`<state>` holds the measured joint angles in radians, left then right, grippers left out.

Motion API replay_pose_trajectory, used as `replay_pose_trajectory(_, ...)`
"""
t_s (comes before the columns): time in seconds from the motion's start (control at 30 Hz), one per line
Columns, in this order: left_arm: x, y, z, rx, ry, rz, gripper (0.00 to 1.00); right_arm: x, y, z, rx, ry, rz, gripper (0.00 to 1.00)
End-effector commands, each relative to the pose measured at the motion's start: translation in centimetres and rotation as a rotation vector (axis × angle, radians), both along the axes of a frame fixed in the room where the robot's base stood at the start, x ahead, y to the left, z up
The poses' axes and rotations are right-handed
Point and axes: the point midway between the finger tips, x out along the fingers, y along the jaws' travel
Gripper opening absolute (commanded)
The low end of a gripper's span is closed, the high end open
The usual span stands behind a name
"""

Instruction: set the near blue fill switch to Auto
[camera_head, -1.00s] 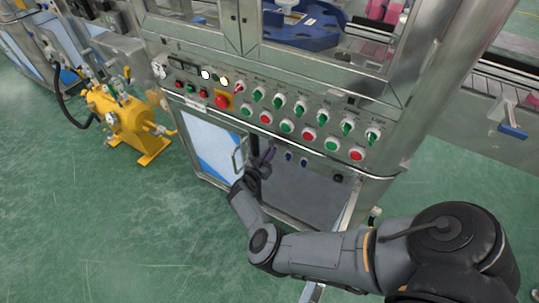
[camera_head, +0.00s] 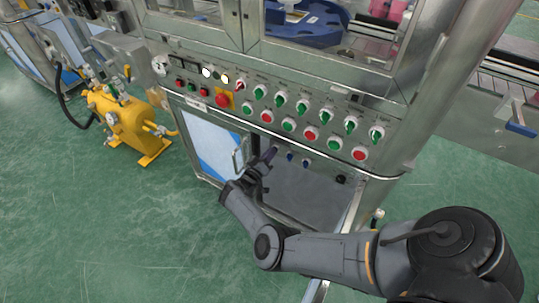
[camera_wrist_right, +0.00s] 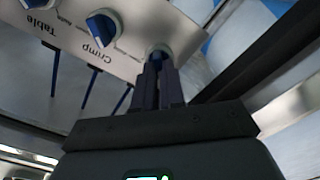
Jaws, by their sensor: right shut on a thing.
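My right gripper (camera_head: 270,156) is at the lower panel, below the rows of buttons. In the right wrist view its fingers (camera_wrist_right: 159,82) are shut on a blue switch (camera_wrist_right: 158,55) with a pale round collar. The fingers hide most of this switch and its label, so I cannot read its setting. Beside it are a blue switch (camera_wrist_right: 103,24) marked Crimp and another blue switch (camera_wrist_right: 38,3) marked Table. In the head view these two small blue switches (camera_head: 290,157) (camera_head: 305,163) sit right of my gripper. My left gripper is not in view.
Above is a panel with green switches (camera_head: 281,99), red and green buttons (camera_head: 311,133) and a red emergency stop (camera_head: 222,100). A cabinet door with a handle (camera_head: 237,161) is close left of my gripper. A yellow machine (camera_head: 128,122) stands further left on open green floor.

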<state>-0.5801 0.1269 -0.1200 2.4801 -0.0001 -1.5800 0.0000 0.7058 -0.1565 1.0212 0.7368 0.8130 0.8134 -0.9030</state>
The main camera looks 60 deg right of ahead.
Motion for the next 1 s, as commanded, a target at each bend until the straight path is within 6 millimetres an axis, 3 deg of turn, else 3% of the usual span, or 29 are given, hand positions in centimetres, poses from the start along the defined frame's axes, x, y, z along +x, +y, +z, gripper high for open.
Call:
replay_pose_trajectory(0.57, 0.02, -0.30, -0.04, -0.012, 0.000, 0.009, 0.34, -0.01, 0.01, -0.04, 0.000, 0.035, -0.001, 0.00)
replay_pose_trajectory(0.6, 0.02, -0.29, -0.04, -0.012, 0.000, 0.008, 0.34, -0.01, 0.01, -0.04, 0.000, 0.035, -0.001, 0.14)
replay_pose_trajectory(0.73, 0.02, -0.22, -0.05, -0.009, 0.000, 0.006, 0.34, -0.01, 0.01, -0.04, 0.000, 0.034, -0.001, 0.34)
replay_pose_trajectory(1.0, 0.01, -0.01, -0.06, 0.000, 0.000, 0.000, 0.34, 0.01, 0.04, -0.03, 0.000, 0.033, 0.001, 0.35)
